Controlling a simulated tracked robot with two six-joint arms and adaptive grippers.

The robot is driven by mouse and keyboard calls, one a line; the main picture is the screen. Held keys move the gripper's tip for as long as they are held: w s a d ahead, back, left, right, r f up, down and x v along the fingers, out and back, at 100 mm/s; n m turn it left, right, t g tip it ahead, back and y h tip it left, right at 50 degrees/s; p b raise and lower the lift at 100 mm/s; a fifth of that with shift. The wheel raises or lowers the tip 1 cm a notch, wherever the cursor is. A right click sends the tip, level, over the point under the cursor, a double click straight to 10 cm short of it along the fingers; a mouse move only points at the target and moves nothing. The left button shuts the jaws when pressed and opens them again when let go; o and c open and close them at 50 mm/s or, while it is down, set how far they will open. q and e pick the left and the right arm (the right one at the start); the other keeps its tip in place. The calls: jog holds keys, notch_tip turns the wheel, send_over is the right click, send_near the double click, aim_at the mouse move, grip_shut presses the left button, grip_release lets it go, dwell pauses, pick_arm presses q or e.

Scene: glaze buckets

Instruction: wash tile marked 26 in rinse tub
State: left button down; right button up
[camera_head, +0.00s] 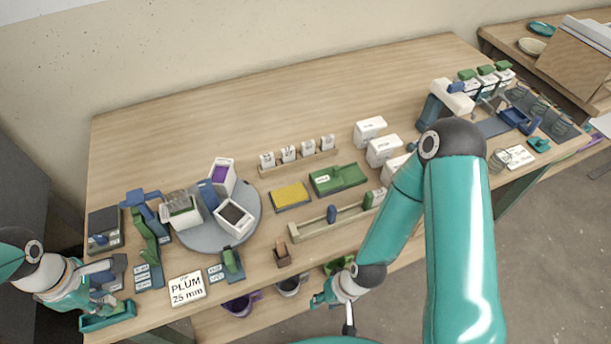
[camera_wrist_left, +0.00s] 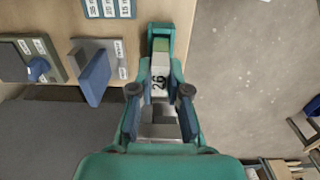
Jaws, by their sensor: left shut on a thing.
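My left gripper (camera_head: 112,290) is at the table's front left corner, by a small teal tray (camera_head: 108,316). In the left wrist view my left gripper (camera_wrist_left: 160,98) is shut on a pale tile marked 26 (camera_wrist_left: 158,82), in line with the teal tray (camera_wrist_left: 161,32); I cannot tell whether they touch. White tubs stand on a grey turntable (camera_head: 192,237): one with purple contents (camera_head: 222,173), one with dark contents (camera_head: 235,216), and one with a clear-looking top (camera_head: 181,213). No rinse label is readable. My right gripper (camera_head: 328,296) is near the front edge; its jaws are unclear.
A "PLUM 25 mm" card (camera_head: 187,289) lies before the turntable. A yellow sponge-like block (camera_head: 290,196), a green block (camera_head: 338,180) and a rack of white tiles (camera_head: 298,164) are mid-table. Lidded white tubs (camera_head: 370,130) stand right. The back left is clear.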

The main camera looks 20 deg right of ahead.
pick_arm(q)
jog(key=shift+r+p, duration=1.5)
jog(key=shift+r, duration=1.15)
jog(key=shift+f, duration=0.1)
